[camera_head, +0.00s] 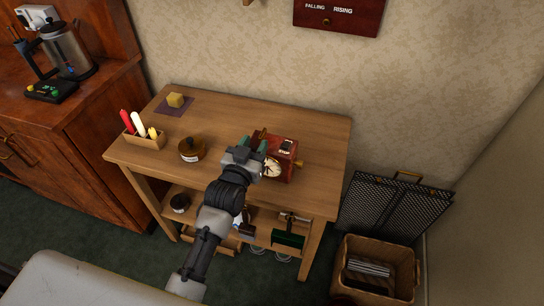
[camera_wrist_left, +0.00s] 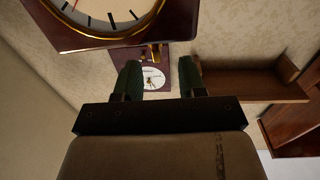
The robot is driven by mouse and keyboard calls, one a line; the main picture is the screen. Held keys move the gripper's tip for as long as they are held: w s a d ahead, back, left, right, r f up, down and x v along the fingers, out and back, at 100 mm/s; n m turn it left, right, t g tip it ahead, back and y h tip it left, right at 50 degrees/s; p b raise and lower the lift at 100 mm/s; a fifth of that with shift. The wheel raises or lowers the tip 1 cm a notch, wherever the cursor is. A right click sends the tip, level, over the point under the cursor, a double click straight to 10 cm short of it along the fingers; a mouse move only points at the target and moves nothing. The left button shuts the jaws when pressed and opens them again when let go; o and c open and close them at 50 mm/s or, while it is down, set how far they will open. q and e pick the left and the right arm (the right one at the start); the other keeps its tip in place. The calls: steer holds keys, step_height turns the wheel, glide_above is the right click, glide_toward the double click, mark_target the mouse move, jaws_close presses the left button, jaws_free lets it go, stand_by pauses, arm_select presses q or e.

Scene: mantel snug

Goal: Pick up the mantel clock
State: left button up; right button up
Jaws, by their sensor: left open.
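The mantel clock (camera_head: 287,147) is a small red-brown wooden case with a pale round dial and brass bits. It stands on the right part of the wooden table (camera_head: 225,115). My left gripper (camera_head: 253,143) is open, close to the clock's left side, and hides part of it. In the left wrist view the clock (camera_wrist_left: 181,22) looms at the top left with its big cream dial. It lies outside the space between the green fingers (camera_wrist_left: 158,75), which is empty. I cannot tell whether a finger touches it. My right gripper is not in view.
On the table are a round wooden jar (camera_head: 191,150), a candle box (camera_head: 146,140) and a yellow block (camera_head: 175,100) on a purple mat. A dark red wall panel (camera_head: 340,14) hangs above. A wicker basket (camera_head: 375,270) and a mesh screen (camera_head: 395,210) stand right.

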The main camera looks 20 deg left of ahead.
mark_target(259, 139)
arm_select(q)
steer(key=w, duration=0.3)
steer(key=w+d, duration=0.1)
steer(key=w, duration=0.1)
steer(key=shift+w+f, duration=0.1)
steer(key=shift+f, duration=0.05)
steer(key=shift+a, duration=0.1)
jaws_close()
stand_by(1.2)
